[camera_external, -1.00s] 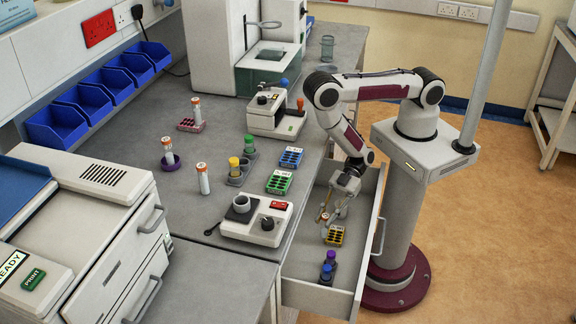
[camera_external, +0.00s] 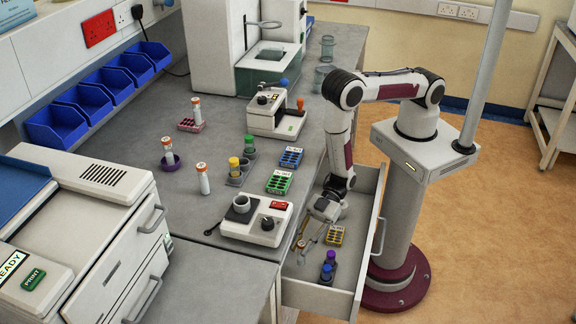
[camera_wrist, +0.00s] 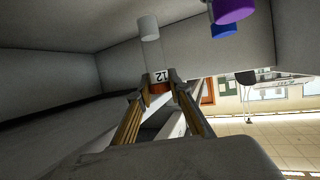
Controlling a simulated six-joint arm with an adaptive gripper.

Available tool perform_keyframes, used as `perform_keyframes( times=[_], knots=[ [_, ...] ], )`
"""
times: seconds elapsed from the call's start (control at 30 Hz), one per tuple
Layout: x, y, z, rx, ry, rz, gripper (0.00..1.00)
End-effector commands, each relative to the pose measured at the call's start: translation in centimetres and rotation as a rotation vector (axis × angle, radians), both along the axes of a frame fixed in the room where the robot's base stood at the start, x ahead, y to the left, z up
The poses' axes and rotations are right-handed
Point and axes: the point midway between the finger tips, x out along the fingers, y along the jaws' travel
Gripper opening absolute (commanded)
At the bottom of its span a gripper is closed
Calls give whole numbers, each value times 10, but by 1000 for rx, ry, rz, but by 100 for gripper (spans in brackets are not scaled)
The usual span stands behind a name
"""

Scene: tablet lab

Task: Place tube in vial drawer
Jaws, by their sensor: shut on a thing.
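My gripper (camera_external: 308,242) is low inside the open drawer (camera_external: 318,294), toward its left side, tilted down and to the left. It is shut on a small tube (camera_external: 301,246) with an orange-brown end. In the wrist view, my gripper (camera_wrist: 160,84) pinches the tube (camera_wrist: 159,76) near that end, by a white label reading "12"; its pale far end points away. Whether the tube touches the drawer floor or wall is unclear.
Purple- and blue-capped vials (camera_external: 328,266) stand in a dark holder near the drawer's front; their caps show close by in the wrist view (camera_wrist: 233,12). Green (camera_external: 279,182) and blue (camera_external: 291,157) racks and a control box (camera_external: 257,222) stand on the bench beside the drawer.

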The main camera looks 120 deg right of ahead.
Motion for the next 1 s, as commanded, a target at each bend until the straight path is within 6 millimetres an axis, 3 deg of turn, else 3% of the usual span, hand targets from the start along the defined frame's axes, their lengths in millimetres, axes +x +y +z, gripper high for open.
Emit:
perform_keyframes(
  times=[0.57, 1.0],
  knots=[
    [11, 6, 1, 1, -3, -1, 6],
    [11, 5, -33, 0, 0, -1, 6]
  ],
)
